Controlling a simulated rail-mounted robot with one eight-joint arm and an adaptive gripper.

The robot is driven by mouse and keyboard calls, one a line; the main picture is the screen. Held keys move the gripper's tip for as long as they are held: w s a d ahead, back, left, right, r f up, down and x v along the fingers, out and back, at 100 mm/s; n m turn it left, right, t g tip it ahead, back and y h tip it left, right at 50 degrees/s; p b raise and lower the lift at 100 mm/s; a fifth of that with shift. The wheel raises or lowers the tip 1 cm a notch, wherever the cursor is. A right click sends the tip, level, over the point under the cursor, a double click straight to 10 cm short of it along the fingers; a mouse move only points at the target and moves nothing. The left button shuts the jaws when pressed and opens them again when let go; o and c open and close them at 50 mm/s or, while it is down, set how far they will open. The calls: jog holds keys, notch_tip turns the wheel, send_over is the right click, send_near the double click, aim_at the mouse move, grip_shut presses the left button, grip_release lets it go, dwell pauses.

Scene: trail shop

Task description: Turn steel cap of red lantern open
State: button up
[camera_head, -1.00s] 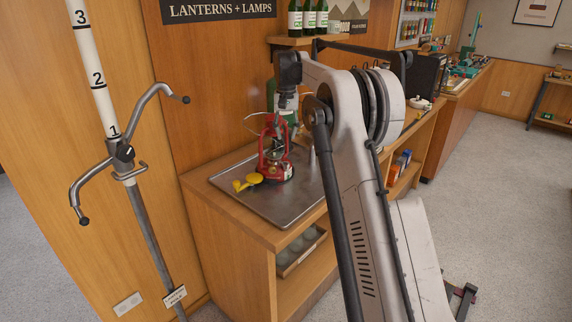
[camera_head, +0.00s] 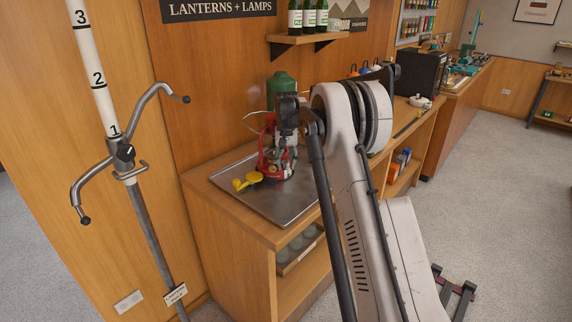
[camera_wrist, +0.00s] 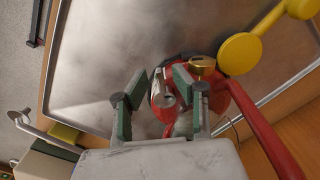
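The red lantern (camera_head: 264,168) stands on the metal tray, partly hidden behind my arm in the head view. My gripper (camera_wrist: 160,77) is open, with green-padded fingers pointing down at the lantern.
The metal tray (camera_head: 230,199) lies on the wooden counter. A yellow piece with round ends (camera_head: 246,182) lies left of the lantern. A green container (camera_head: 281,86) stands behind it. A wall shelf with bottles (camera_head: 316,40) hangs above. The tray's front is clear.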

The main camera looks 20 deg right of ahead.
grip_shut()
jog(key=shift+d+n, duration=0.1)
jog(key=shift+n, duration=0.2)
jog(key=n+b, duration=0.1)
jog(key=d+n+b, duration=0.1)
jog(key=n, duration=0.1)
jog(key=shift+s+d+f+n, duration=0.1)
jog(key=shift+d+n, duration=0.05)
jog(key=shift+n, duration=0.15)
jog(key=n, duration=0.1)
jog(key=d+n+b, duration=0.1)
jog(key=n, duration=0.2)
jog(key=shift+d+n, duration=0.3)
jog(key=n, duration=0.2)
jog(key=w+d+n+b, duration=0.1)
jog(key=n, duration=0.1)
jog(key=shift+w+d, duration=0.1)
jog(key=shift+w+d+n, duration=0.15)
jog(key=shift+w+n, duration=0.1)
jog(key=shift+n, duration=0.6)
jog(key=shift+w+d+n, duration=0.15)
jog(key=shift+w+n, duration=0.05)
jog(key=shift+n, duration=0.7)
jog(key=shift+w+d+n, duration=0.15)
jog(key=shift+w+n, duration=0.1)
jog(key=shift+n, duration=0.6)
